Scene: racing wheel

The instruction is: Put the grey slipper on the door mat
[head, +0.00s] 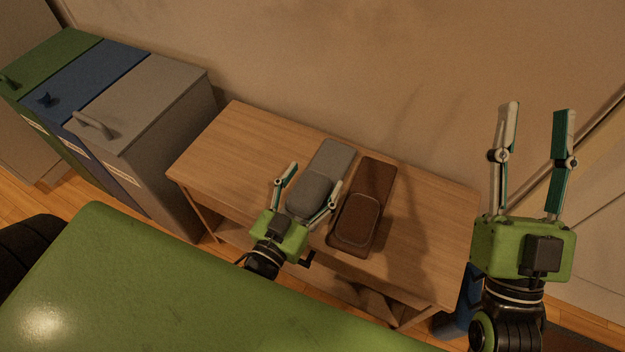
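The grey slipper (325,165) lies on a wooden bench, beside a brown slipper (362,206). My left gripper (315,174) is open, with one finger on each side of the grey slipper's near end. I cannot tell whether the fingers touch it. My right gripper (537,108) is open and empty, raised at the right of the view with its fingers pointing up. The door mat is not clearly seen; a dark patch (572,340) shows on the floor at the bottom right, partly cut off, and I cannot tell if it is the mat.
The wooden bench (230,140) stands against the wall, its left end and right part clear. Green, blue and grey bins (150,95) stand to its left. A blue object (462,305) is on the floor near the bench's right end, partly behind my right arm.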

